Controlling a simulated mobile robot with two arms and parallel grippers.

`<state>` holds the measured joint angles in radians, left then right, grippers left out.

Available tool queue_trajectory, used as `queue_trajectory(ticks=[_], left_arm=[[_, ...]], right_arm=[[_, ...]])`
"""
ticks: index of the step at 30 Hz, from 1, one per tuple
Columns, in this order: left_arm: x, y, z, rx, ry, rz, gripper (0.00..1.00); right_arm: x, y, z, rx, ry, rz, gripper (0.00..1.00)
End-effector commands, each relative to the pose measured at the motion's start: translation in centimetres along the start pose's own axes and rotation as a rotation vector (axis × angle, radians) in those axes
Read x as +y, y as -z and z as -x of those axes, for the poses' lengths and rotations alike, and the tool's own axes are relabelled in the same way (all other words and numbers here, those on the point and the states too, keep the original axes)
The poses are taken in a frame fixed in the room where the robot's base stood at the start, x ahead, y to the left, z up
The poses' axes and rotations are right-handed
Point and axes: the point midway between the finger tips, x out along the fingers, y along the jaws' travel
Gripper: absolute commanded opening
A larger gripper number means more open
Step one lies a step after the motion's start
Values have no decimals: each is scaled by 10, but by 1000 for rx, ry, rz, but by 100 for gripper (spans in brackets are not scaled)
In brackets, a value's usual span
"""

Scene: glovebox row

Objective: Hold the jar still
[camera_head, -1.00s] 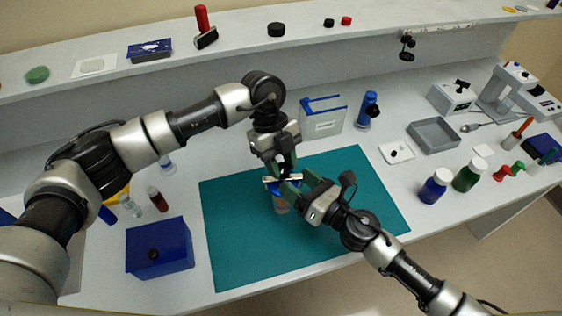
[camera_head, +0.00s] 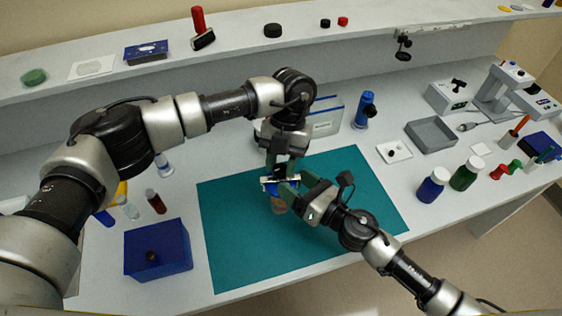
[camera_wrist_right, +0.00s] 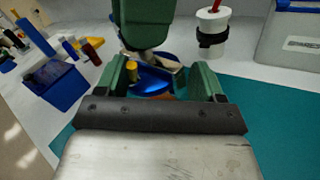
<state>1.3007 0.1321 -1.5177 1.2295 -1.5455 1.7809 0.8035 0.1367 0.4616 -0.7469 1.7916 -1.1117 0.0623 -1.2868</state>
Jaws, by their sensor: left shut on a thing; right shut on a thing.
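The jar (camera_head: 279,206) stands upright on the teal mat (camera_head: 235,243), clear to orange with a blue lid (camera_head: 270,187). Its blue lid (camera_wrist_right: 152,80) also shows between my right fingers in the right wrist view. My left gripper (camera_head: 279,176) comes down from above and is shut at the lid; its fingertips partly hide it. My right gripper (camera_head: 286,193) reaches in from the right and is shut on the jar, one finger on each side. The exact contact spots are hidden by the fingers.
A blue box (camera_head: 158,250) and small vials (camera_head: 156,201) stand left of the mat. A blue and white box (camera_head: 326,118) stands behind it. Bottles (camera_head: 432,184) and a grey tray (camera_head: 431,136) are at right. The front of the mat is clear.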

Motion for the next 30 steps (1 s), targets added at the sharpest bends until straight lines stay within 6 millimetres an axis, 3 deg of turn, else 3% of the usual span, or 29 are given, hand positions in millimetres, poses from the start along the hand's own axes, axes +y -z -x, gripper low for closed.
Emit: queue_trajectory(ticks=[1, 18, 30], left_arm=[[-2, 0, 1, -2, -17, -43, 11], [-5, 1, 0, -4, -205, -502, 11], [-6, 1, 0, -5, -267, -656, 11]], right_arm=[[0, 8, 2, 14, 1, -10, 33], [0, 7, 1, 13, 1, -10, 33], [0, 7, 1, 13, 2, -9, 33]])
